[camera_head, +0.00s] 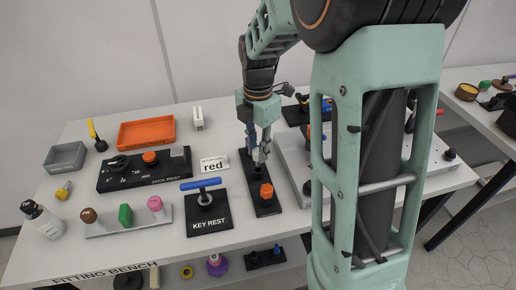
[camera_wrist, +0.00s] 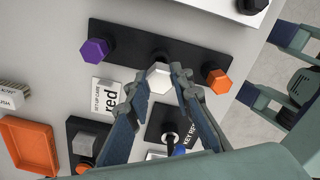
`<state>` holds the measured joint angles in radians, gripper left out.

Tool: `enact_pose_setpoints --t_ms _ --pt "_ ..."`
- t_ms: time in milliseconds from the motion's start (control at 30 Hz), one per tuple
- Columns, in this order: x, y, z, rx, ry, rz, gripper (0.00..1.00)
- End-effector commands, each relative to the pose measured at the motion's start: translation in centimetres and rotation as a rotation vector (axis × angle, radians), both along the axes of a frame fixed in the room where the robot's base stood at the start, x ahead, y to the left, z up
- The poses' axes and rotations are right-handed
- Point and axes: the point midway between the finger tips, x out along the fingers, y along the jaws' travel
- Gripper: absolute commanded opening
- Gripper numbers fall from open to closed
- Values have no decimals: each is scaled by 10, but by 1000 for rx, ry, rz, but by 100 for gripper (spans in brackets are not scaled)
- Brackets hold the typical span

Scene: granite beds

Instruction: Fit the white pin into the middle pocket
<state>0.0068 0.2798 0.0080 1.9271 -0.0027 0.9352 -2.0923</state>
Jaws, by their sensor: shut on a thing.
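My gripper (camera_wrist: 160,82) is shut on the white pin (camera_wrist: 158,76), whose pale top shows between the fingertips in the wrist view. The long black block (camera_wrist: 205,56) lies beyond it. A purple hexagonal pin (camera_wrist: 95,50) stands at the block's left end and an orange one (camera_wrist: 219,81) at its right end. The dark middle pocket (camera_wrist: 160,55) lies just past the white pin and is partly hidden. The height of the pin above the block cannot be told. In the head view my gripper (camera_head: 261,155) is over the block (camera_head: 258,207), behind the orange pin (camera_head: 267,191).
The key rest (camera_head: 209,216) with its blue-handled key (camera_head: 201,184) stands left of the block. A card reading "red" (camera_head: 214,163) lies nearby. A jack rest (camera_head: 130,178), orange tray (camera_head: 147,133) and grey tray (camera_head: 65,157) stand farther left.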

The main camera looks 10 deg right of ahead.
Motion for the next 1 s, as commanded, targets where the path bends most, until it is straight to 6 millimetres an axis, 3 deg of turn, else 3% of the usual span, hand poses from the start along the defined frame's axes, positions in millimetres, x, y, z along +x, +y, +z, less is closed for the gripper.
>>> enact_pose_setpoints --t_ms 1000 --pt "0 0 -14 0 0 0 0"
